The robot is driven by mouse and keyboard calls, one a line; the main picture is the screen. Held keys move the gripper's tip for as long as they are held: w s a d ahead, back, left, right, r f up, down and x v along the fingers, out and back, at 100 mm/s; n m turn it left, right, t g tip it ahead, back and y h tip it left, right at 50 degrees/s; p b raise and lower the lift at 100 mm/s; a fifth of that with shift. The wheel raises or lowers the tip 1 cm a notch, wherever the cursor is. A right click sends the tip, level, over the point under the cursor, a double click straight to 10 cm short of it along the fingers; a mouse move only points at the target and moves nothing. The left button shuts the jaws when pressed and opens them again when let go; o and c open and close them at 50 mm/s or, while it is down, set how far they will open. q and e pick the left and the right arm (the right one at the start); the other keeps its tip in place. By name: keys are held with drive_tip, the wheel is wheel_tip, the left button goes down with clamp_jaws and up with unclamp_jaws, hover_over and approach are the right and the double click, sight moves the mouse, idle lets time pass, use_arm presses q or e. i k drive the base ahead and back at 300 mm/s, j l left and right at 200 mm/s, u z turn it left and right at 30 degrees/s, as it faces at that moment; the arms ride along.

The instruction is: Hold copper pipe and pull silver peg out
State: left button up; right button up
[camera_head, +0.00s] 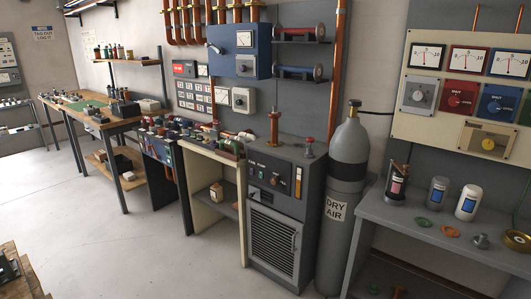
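A short upright copper pipe (274,130) with a wider flange stands on top of the grey cabinet (275,240). Beside it on the same top is a small grey metal fitting (308,151) with a red knob. A long copper pipe (339,65) runs down the wall behind the gas cylinder, and more copper pipes (187,22) line the wall at the top. I cannot tell which pipe is the task's. No silver peg can be clearly made out. Neither of my grippers is in view.
A grey "DRY AIR" cylinder (344,175) stands right of the cabinet. A grey bench (400,224) at right holds jars and small parts. A cream bench (195,146) and a wooden workbench (102,124) stand left.

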sight(274, 142)
drive_tip(key=i+j, duration=0.1)
drive_tip(key=i, duration=0.3)
drive_tip(key=i+j, duration=0.15)
drive_tip(key=i, duration=0.25)
drive_tip(key=i+j, duration=0.1)
drive_tip(key=i, duration=0.3)
drive_tip(key=l+z, duration=0.05)
